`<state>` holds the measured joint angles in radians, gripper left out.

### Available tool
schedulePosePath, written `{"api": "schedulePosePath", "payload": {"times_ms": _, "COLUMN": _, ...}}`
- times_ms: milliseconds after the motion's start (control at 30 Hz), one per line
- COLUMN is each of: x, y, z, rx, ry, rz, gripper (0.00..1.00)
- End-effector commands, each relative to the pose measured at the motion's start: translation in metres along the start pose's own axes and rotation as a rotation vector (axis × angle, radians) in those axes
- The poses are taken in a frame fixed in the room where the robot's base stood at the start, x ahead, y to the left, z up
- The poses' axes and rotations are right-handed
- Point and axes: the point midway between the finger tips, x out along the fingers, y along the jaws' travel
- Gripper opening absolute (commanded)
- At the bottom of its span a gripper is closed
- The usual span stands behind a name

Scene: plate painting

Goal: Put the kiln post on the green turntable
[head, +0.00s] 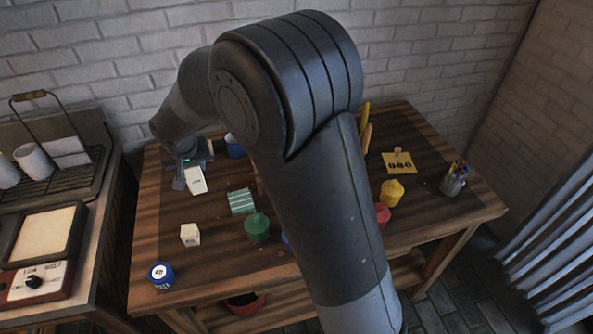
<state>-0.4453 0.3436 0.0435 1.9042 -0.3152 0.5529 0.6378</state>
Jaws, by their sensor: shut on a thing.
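My gripper (186,180) is at the left rear of the wooden table, small in the head view and partly hidden by my own wrist. It is shut on a pale upright block (196,182), which I take to be the kiln post. I cannot tell whether the block touches the table. I cannot make out a green turntable for certain; my arm covers much of the middle of the table. A flat green striped piece (241,201) lies to the right of and nearer than the gripper.
To the right are a yellow jar (391,193), a stencil card (399,163) and a pencil cup (454,181). The table's left front is mostly bare.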

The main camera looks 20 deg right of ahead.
Motion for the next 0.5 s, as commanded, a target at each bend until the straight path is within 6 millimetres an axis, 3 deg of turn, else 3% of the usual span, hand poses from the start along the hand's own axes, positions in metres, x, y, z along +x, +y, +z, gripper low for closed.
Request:
{"api": "schedulePosePath", "payload": {"times_ms": 233, "x": -0.012, "y": 0.095, "z": -0.014, "rx": 0.097, "ry": -0.001, "rz": 0.041, "gripper": 0.04}}
{"api": "schedulePosePath", "payload": {"times_ms": 500, "x": -0.035, "y": 0.214, "z": -0.008, "rx": 0.212, "ry": -0.006, "rz": 0.09, "gripper": 0.04}}
